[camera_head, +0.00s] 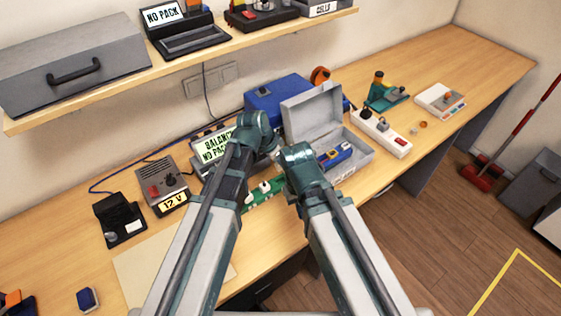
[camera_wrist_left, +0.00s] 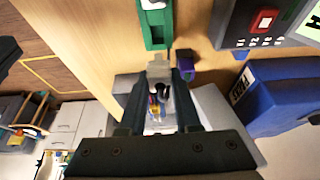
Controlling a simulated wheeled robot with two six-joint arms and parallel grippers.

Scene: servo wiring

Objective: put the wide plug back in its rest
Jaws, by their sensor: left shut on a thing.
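In the left wrist view, a pale plug (camera_wrist_left: 158,70) with several coloured wires sits between the two fingers of my left gripper (camera_wrist_left: 157,80), which is shut on it. A green strip-shaped rest (camera_wrist_left: 155,34) is just beyond the plug, with a white piece in its far part. In the head view, the green rest (camera_head: 262,195) lies on the bench between my arms, with small white pieces on it. My left gripper (camera_head: 268,146) and right gripper (camera_head: 284,158) are close together above the bench. My wrists hide the plug there, and the right fingers do not show clearly.
An open grey case (camera_head: 367,151) holding a blue tool is right of my grippers. A balancer (camera_head: 214,148) reading "NO PACK" stands behind the left arm. A 12 V supply (camera_head: 170,187) is farther left. The bench front left has a bare mat (camera_head: 140,265).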

